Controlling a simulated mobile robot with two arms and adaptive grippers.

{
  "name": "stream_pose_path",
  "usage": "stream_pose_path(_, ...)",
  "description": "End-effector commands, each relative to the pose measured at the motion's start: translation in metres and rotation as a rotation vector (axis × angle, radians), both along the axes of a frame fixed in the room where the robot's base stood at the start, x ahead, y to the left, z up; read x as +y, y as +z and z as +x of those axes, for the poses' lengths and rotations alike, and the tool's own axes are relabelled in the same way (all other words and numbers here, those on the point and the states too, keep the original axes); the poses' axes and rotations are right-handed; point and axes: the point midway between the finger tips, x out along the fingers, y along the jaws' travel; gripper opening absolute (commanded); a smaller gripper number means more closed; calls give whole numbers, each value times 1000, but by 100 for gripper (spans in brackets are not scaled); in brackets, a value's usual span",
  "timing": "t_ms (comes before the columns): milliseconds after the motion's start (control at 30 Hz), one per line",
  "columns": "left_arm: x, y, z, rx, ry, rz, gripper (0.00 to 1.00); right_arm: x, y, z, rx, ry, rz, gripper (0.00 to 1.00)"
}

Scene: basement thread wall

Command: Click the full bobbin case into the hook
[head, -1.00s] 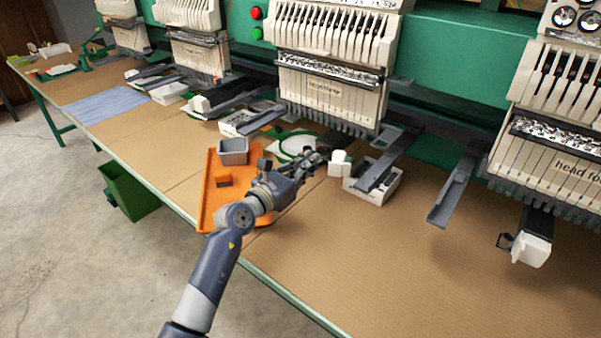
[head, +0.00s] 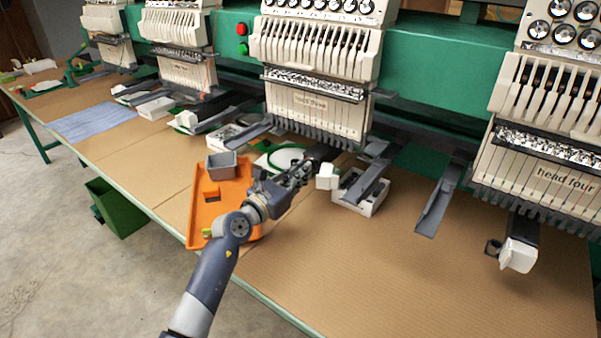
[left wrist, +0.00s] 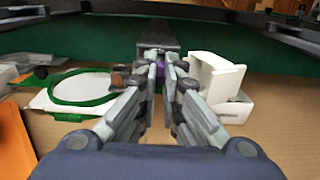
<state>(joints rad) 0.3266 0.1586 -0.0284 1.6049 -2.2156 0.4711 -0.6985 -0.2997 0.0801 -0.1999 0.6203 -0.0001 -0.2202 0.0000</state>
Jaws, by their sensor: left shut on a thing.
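My left gripper (head: 303,174) reaches over the table in front of head three (head: 318,105). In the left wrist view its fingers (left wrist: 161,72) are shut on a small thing. Only a purple patch (left wrist: 160,60) of that thing shows between the fingertips; it may be the full bobbin case, but the fingers hide most of it. A dark grey machine arm (left wrist: 157,34) lies straight beyond the fingertips. The hook itself cannot be made out, and I cannot tell whether the held thing touches the arm. My right gripper is not in view.
A white block (head: 327,177) stands close right of the gripper, before a white box (head: 362,200) of parts. A green hoop (head: 268,160) lies left. An orange tray (head: 205,222) and grey bin (head: 222,166) are behind my arm. The cardboard-covered table is clear at front right.

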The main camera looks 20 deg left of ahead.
Motion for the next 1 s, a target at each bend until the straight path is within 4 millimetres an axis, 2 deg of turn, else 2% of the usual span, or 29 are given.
stream_pose_path(900,-4,0,10,1,-1,-1,0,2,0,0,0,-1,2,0)
stream_pose_path(933,-4,0,10,1,-1,-1,11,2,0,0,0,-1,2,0)
stream_pose_path(1000,-4,0,10,1,-1,-1,27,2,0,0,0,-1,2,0)
